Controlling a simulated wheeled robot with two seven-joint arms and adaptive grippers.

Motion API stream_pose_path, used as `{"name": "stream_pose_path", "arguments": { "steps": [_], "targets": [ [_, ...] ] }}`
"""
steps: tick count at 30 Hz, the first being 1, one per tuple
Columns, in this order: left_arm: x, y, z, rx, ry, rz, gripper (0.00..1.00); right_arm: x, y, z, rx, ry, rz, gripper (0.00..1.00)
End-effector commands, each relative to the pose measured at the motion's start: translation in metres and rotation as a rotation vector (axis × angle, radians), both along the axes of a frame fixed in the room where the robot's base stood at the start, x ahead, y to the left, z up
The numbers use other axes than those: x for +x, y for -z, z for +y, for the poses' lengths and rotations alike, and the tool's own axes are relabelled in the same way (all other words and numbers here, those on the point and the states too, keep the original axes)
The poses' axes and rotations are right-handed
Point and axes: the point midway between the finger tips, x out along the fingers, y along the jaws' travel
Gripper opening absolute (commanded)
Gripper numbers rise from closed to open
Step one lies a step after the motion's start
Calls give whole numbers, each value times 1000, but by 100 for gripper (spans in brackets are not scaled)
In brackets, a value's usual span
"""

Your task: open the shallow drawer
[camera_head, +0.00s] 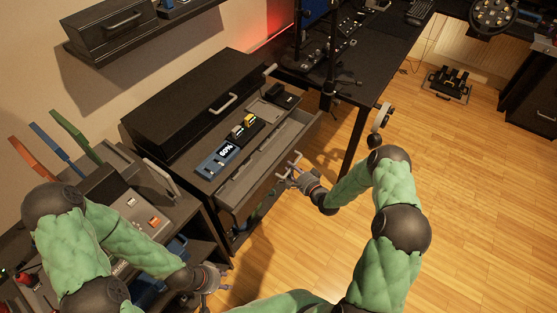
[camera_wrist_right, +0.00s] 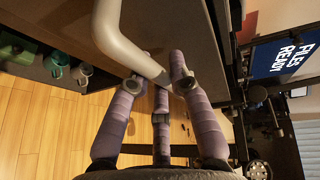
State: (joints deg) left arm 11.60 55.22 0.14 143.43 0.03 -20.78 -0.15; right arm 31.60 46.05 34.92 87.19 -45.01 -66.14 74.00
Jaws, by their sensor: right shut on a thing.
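The shallow drawer (camera_head: 238,190) is pulled out from the dark cabinet in the middle of the head view, and its grey inside shows. Its pale bar handle (camera_head: 291,163) is at the front. My right gripper (camera_head: 291,176) is at this handle. In the right wrist view the curved handle (camera_wrist_right: 122,43) runs between the fingers of my right gripper (camera_wrist_right: 158,84), which is shut on it. My left gripper (camera_head: 218,280) is low in the head view, apart from the drawer. Its fingers are too small to tell open from shut.
A dark box with a bar handle (camera_head: 223,103) and a small display (camera_head: 219,160) are on the cabinet top. A desk leg (camera_head: 356,136) stands right of the drawer. Pedals (camera_head: 449,84) stand on the wooden floor (camera_head: 475,200), which is mostly clear.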

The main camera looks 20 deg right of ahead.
Motion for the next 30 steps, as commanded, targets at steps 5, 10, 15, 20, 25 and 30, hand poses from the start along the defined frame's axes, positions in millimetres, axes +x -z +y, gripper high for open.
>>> {"name": "stream_pose_path", "arguments": {
  "steps": [5, 10, 15, 20, 25, 30],
  "targets": [
    [0, -4, 0, 0, 0, 0, 40, -39, 0, -32, 0, 8, 3, 0],
    [0, -6, 0, 0, 0, 0, 40, -68, 1, -54, 0, 6, 3, 0],
    [0, -7, 0, 0, 0, 0, 40, -88, 1, -70, -2, 5, 2, 0],
    [0, -7, 0, 0, 0, 0, 40, -99, 1, -78, -1, 2, 2, 0],
    [0, -7, 0, 0, 0, 0, 40, -104, 1, -82, 0, 2, 2, 0],
    [0, -7, 0, 0, 0, 0, 40, -104, 1, -82, 0, 1, 1, 0]
  ]
}}
